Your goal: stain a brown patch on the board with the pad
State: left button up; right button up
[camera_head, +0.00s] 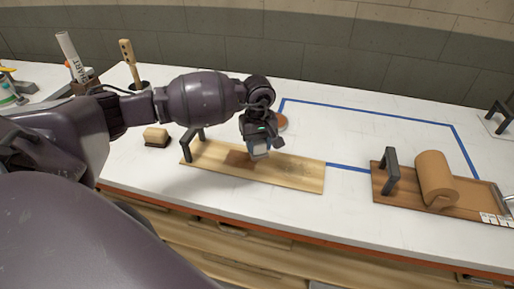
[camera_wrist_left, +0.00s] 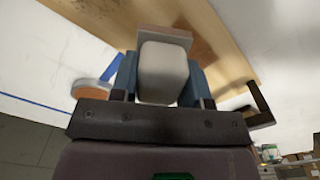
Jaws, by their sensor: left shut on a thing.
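A light wood board (camera_head: 300,174) lies on the white bench, with a dark handle (camera_head: 192,143) at its left end. A brown patch (camera_head: 238,160) shows on the board just left of my left gripper (camera_head: 259,146). That gripper is shut on a pale block-shaped pad (camera_wrist_left: 164,72), held between its blue fingers in the wrist view. The pad is over the board (camera_wrist_left: 110,18); I cannot tell whether it touches the wood. Brown stain (camera_wrist_left: 206,45) shows beside the pad in the wrist view. My right gripper is out of view.
A round brown-topped dish (camera_head: 281,123) stands behind the gripper, by the blue tape outline (camera_head: 370,114). A block on a dark base (camera_head: 156,137) sits left of the board. At right, a handled wooden tray (camera_head: 468,197) bears a brown roll (camera_head: 436,178). The taped area is mostly clear.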

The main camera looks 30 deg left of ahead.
pick_arm(q)
notch_tip(320, 180, up, 3)
jog(key=shift+f+p, duration=0.15)
jog(key=shift+p, duration=0.3)
jog(key=shift+r, duration=0.35)
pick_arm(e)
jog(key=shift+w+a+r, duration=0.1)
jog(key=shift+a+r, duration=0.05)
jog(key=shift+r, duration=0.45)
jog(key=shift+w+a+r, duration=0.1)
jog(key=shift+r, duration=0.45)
